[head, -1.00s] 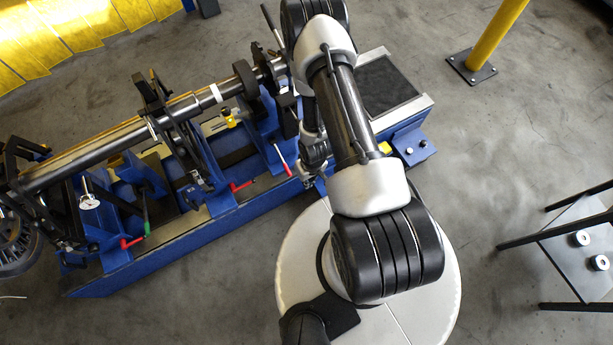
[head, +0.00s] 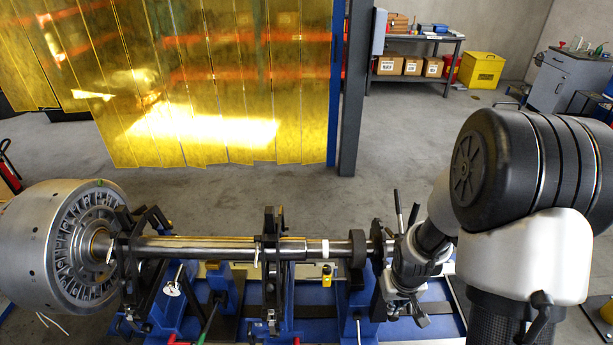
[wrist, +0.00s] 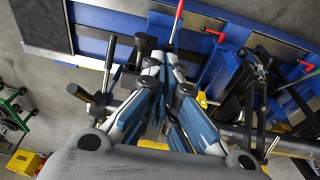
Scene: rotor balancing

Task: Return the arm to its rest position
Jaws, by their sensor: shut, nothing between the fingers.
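My arm comes in from the right side of the head view and bends down to my gripper (head: 408,312), which is over the right end of the blue balancing machine. In the wrist view my gripper (wrist: 166,62) has its blue-grey fingers drawn together and empty. The steel rotor shaft (head: 205,248) lies level across the machine, with a large finned rotor drum (head: 62,245) at its left end. My gripper is close to the shaft's right end. I cannot tell whether it touches anything there.
Black bearing stands (head: 271,262) rise from the blue bed. A yellow strip curtain (head: 215,80) hangs behind, beside a dark post (head: 355,90). A shelf with boxes (head: 412,66) and a yellow bin (head: 482,70) stand at the back. The floor between is clear.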

